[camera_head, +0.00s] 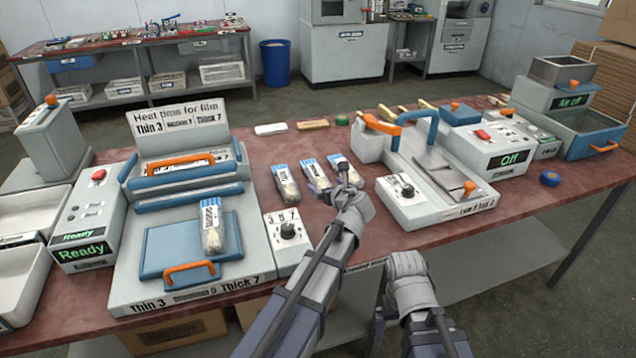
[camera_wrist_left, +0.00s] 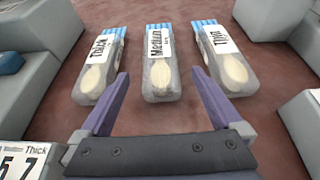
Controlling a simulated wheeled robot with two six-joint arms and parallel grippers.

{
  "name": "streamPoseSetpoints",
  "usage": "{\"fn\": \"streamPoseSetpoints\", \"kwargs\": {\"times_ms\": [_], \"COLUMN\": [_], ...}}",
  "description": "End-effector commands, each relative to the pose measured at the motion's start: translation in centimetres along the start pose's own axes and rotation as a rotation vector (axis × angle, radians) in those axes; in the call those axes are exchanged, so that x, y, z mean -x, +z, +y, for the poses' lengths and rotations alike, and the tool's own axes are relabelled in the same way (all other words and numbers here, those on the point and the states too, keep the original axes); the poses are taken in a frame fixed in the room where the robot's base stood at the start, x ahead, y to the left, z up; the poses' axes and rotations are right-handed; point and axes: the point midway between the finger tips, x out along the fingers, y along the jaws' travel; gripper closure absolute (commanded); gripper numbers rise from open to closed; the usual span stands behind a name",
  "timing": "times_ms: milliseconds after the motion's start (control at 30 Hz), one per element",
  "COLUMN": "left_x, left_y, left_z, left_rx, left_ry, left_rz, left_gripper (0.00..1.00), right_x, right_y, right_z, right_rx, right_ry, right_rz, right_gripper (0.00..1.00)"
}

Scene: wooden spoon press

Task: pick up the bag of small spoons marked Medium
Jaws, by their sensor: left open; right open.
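Three clear bags of small spoons with blue tops lie side by side on the red table. In the left wrist view the Medium bag (camera_wrist_left: 160,75) is in the middle, the Thick bag (camera_wrist_left: 98,68) on the left and the Thin bag (camera_wrist_left: 228,62) on the right. In the head view the Medium bag (camera_head: 313,172) is the middle one of the row. My left gripper (camera_head: 336,181) is open and empty over the near side of the row. In its wrist view the fingers (camera_wrist_left: 159,74) stand either side of the Medium bag. My right gripper (camera_head: 405,264) is open, low at the front edge.
Left is a blue-and-grey heat sealer (camera_head: 130,285) with another spoon bag (camera_head: 212,228) on it. A dial box (camera_head: 287,240) stands in front of the row. A grey press (camera_head: 430,205) stands to the right. White and orange blocks lie behind the row.

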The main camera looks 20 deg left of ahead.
Motion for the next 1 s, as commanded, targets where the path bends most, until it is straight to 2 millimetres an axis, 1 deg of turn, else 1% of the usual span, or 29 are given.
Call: {"fn": "streamPoseSetpoints", "kwargs": {"times_ms": [33, 133, 200, 367, 400, 1000], "left_x": [-1.2, -2.4, -2.6, -2.5, -2.5, -2.5], "left_y": [-0.3, -0.2, -0.1, 0.0, -0.1, -0.1], "left_z": [-0.2, -0.1, -0.1, -0.1, 0.0, -0.1], "left_rx": [0.001, 0.0, -0.001, -0.001, -0.001, 0.0], "left_ry": [0.002, 0.002, 0.001, 0.0, 0.0, 0.0], "left_rz": [0.0, 0.0, 0.0, 0.0, 0.0, 0.0], "left_gripper": [0.0, 0.0, 0.0, 0.0, 0.02, 0.7], "right_x": [-0.8, -1.1, -1.1, -1.0, -1.0, -1.0], "right_y": [0.0, -0.1, -0.1, -0.1, -0.1, -0.1], "right_z": [-0.1, -0.1, -0.1, -0.1, -0.1, -0.1], "right_rx": [0.0, 0.0, 0.0, 0.0, 0.0, 0.0], "right_ry": [0.0, 0.0, 0.0, 0.0, 0.0, 0.0], "right_rz": [0.0, 0.0, 0.0, 0.0, 0.0, 0.0], "right_gripper": [0.04, 0.04, 0.04, 0.04, 0.04, 0.04]}}
